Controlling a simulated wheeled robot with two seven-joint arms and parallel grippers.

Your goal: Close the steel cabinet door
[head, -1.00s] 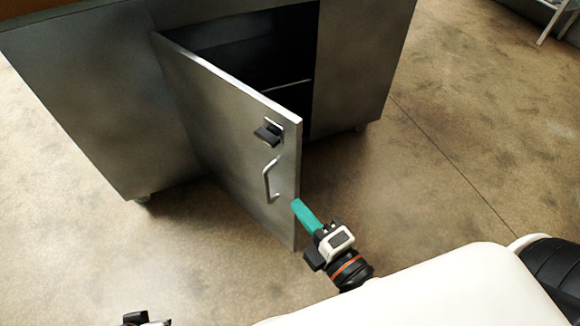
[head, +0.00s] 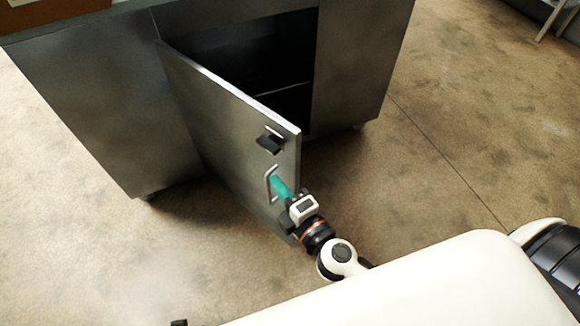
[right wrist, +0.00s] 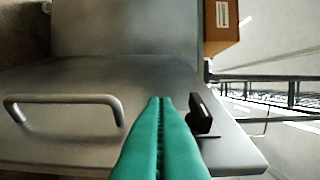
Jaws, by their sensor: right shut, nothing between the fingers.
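The steel cabinet (head: 85,110) stands at the back with its door (head: 215,125) swung wide open, hinged on the left of the dark opening. The door's outer face carries a bar handle (head: 270,184) and a black latch (head: 270,142). My right gripper (head: 275,183) has teal fingers, shut and empty, close to the door's outer face beside the handle. In the right wrist view the fingers (right wrist: 160,100) point at the door face between the handle (right wrist: 65,98) and the latch (right wrist: 201,112). I cannot tell whether they touch the door. Only a dark tip of my left gripper may show at the bottom edge.
The cabinet's dark interior (head: 265,60) has a shelf edge inside. A cardboard box (right wrist: 222,25) shows at the upper right of the wrist view. The concrete floor (head: 450,130) right of the door is clear.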

